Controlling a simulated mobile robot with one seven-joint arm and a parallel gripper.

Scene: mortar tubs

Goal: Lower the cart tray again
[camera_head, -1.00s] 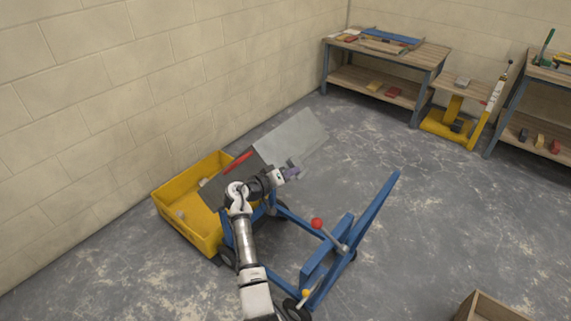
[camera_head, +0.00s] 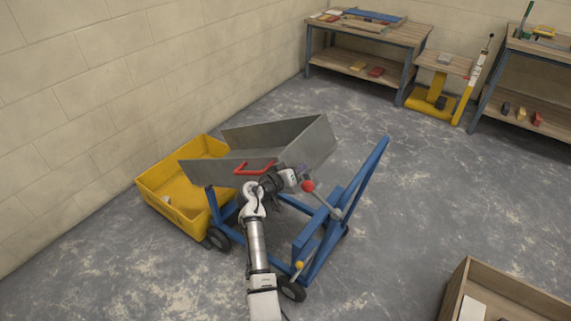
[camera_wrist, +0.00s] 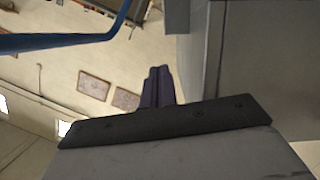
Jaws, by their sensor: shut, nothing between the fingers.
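The cart (camera_head: 305,232) has a blue frame with black wheels. Its grey metal tray (camera_head: 318,140) sits across the frame, less steeply tilted than before, its hollow facing up. A red handle (camera_head: 255,167) is on the tray's near side. A lever with a red ball knob (camera_head: 308,186) stands beside the tray. My gripper (camera_head: 304,172) is close to the tray's near right side, next to the red knob. In the wrist view its dark fingers (camera_wrist: 158,86) are together and empty, with a grey metal surface (camera_wrist: 265,65), likely the tray, at right.
A yellow tub (camera_head: 170,200) stands at the left by the block wall, close against the cart. A wooden crate (camera_head: 490,300) is at the lower right. Workbenches (camera_head: 365,50) and a yellow lift (camera_head: 440,95) stand at the back. The floor right of the cart is clear.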

